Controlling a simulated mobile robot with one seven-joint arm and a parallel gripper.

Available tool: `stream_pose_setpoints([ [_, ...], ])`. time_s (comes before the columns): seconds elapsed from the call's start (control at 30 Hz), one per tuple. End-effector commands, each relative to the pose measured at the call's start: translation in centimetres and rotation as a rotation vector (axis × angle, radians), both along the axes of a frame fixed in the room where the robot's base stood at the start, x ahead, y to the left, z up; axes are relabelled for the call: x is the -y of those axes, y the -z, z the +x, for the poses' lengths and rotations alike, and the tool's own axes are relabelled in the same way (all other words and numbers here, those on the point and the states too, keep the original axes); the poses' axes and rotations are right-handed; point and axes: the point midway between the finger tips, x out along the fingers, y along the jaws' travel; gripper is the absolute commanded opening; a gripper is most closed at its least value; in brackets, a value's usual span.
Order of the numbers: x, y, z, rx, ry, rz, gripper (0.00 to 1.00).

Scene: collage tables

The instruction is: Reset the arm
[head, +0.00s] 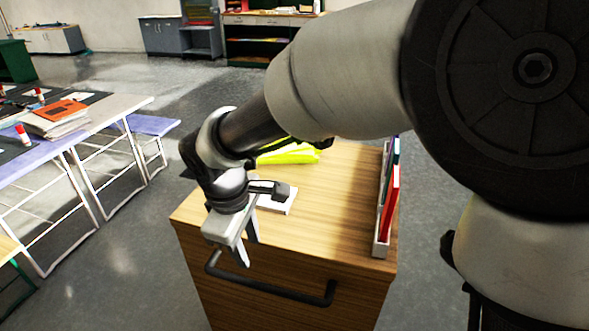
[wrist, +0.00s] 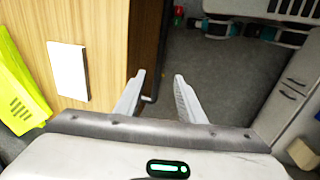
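My gripper (head: 242,255) hangs at the front edge of a wooden cabinet (head: 325,215), close to its dark bar handle (head: 270,288). In the wrist view the two pale fingers of my gripper (wrist: 159,76) stand apart with nothing between them. Dark grey floor shows beyond the gap. My arm reaches across the head view from the right and hides part of the cabinet top.
A white flat item (head: 284,203) and a yellow-green item (head: 290,156) lie on the cabinet. A holder with upright red and green books (head: 390,200) stands on its right edge. Tables with books (head: 55,120) stand left, with open floor between.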

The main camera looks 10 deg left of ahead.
Motion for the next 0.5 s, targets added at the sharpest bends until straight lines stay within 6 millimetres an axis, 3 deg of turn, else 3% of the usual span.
stream_pose_setpoints([
  [0.07,0.4,-0.3,0.2,0.004,0.014,0.002,0.36],
  [0.17,2.7,-1.7,1.0,0.024,0.090,0.016,0.36],
  [0.27,7.6,-4.5,2.0,0.063,0.256,0.049,0.36],
  [0.33,12.3,-6.7,2.2,0.097,0.415,0.087,0.36],
  [0.5,22.3,-10.3,0.2,0.163,0.804,0.208,0.36],
])
